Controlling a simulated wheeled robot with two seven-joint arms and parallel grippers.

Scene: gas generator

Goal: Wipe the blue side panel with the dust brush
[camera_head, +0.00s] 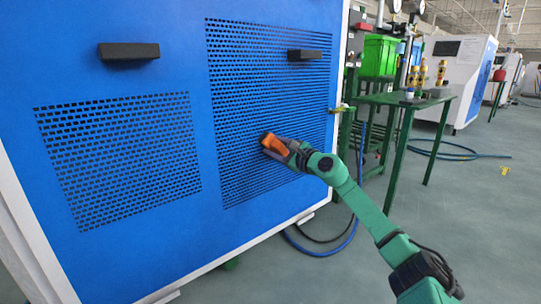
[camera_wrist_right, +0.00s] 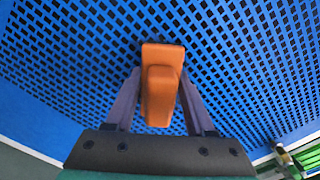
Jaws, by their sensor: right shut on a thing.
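The blue side panel (camera_head: 180,79) fills the left and middle of the head view, with two perforated vent areas. My right gripper (camera_head: 275,146) is shut on the dust brush (camera_head: 272,143), an orange block with a dark edge on the panel side. The brush is at the lower middle of the right-hand vent, against it or very close; contact cannot be told. In the right wrist view the orange brush (camera_wrist_right: 161,85) sits between the two fingers, with the perforated blue panel (camera_wrist_right: 75,60) behind it. The bristles are hidden. My left gripper is not in view.
A green table (camera_head: 400,100) with brass fittings stands to the right, near a green bin (camera_head: 378,56). Blue hoses (camera_head: 340,245) lie on the floor. Open floor is at the lower right.

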